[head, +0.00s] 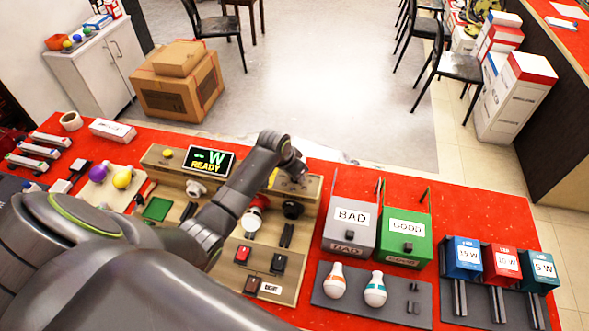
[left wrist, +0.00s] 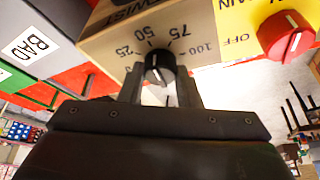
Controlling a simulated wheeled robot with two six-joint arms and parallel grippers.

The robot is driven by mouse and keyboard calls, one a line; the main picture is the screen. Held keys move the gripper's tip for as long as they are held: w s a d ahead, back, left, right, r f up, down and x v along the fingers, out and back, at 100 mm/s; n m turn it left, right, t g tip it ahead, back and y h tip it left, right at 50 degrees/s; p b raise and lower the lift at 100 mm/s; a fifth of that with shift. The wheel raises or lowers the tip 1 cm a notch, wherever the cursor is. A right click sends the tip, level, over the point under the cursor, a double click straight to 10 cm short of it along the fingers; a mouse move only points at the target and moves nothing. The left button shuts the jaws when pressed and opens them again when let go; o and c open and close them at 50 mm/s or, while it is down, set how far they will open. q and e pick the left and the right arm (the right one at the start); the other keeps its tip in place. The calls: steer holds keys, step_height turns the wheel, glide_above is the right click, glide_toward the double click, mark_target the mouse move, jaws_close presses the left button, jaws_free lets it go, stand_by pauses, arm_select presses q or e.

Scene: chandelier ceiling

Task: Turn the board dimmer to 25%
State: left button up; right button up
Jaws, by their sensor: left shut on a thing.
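The board dimmer is a black knob (left wrist: 160,68) on a pale wooden face in the left wrist view, with marks 25, 50, 75 and 100 around it. Its white pointer line is up, near the 50 mark. My left gripper (left wrist: 160,92) has a finger on either side of the knob and is shut on it. In the head view my left gripper (head: 297,172) is at the upper part of the wooden test board (head: 222,270), and the dimmer cannot be made out there. My right gripper is not in view.
A red rotary switch (left wrist: 287,36) on a yellow panel is beside the dimmer. The display (head: 208,160) reads READY. The grey BAD bin (head: 349,232) and green GOOD bin (head: 405,240) stand right of the board.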

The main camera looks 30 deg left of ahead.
arm_select(q)
steer(key=n+y, duration=0.1)
steer(key=n, duration=0.3)
steer(key=shift+d+n+y, duration=0.15)
steer(key=shift+n+y, duration=0.15)
steer(key=shift+y, duration=0.1)
steer(key=n+y, duration=0.1)
steer(key=n, duration=0.1)
steer(key=n+y, duration=0.1)
steer(key=n, duration=0.2)
steer(key=shift+w+d+g, duration=0.1)
steer(key=shift+g, duration=0.2)
steer(key=shift+n, duration=0.4)
steer(key=o, duration=1)
steer(key=shift+r, duration=0.1)
steer(key=shift+v, duration=8.7)
